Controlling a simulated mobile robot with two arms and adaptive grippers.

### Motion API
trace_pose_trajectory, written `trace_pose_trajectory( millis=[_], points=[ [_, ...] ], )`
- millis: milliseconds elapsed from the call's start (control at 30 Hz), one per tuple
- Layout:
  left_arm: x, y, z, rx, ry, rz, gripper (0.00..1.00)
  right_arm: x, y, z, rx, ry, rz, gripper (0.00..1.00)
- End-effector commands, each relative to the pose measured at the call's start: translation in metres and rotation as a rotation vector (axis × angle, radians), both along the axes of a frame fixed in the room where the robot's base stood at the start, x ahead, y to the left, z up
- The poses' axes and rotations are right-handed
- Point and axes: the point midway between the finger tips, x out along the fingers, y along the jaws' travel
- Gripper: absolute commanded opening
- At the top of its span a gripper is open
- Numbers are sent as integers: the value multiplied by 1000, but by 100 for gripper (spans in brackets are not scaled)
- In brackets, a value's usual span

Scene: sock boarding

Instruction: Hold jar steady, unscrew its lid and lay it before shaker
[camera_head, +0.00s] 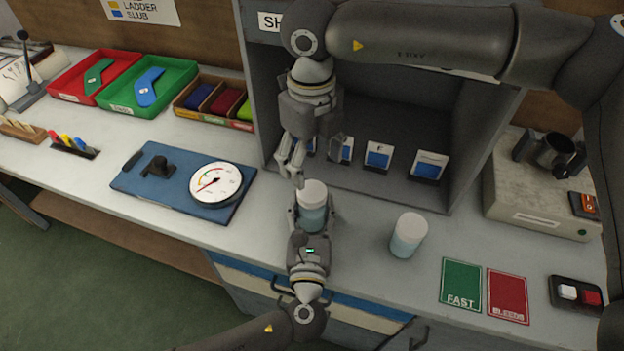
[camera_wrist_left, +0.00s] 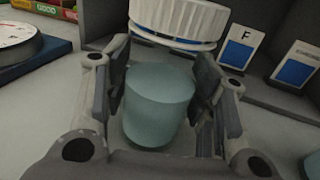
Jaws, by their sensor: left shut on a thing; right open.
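A jar of teal liquid (camera_head: 312,216) with a white lid (camera_head: 313,190) stands on the grey bench in front of the cabinet. My left gripper (camera_head: 311,222) is shut around the jar body, and the left wrist view shows a finger on each side of the jar (camera_wrist_left: 157,108) below the ribbed lid (camera_wrist_left: 178,22). The lid appears to sit on the jar. My right gripper (camera_head: 314,167) is open, pointing down just above and behind the lid, holding nothing. A beige box with a dark cup holder on top (camera_head: 530,205), apparently the shaker, stands at the right.
Green (camera_head: 461,285) and red (camera_head: 508,296) cards and a switch box (camera_head: 577,294) lie at front right. A dial gauge (camera_head: 216,184) is at left. The cabinet (camera_head: 460,120) holds several labelled cards. Bench before the beige box is clear.

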Motion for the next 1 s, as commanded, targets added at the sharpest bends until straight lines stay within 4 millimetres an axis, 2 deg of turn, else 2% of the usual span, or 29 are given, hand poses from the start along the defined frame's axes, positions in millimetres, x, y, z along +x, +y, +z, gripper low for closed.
trace_pose_trajectory(
  millis=[800,1000],
  points=[
    [0,0,0,1,1,0,0,0,1,0,-2,1,-1360,68],
    [0,0,0,1,1,0,0,0,0,0,-1,1,-1654,68]
  ],
)
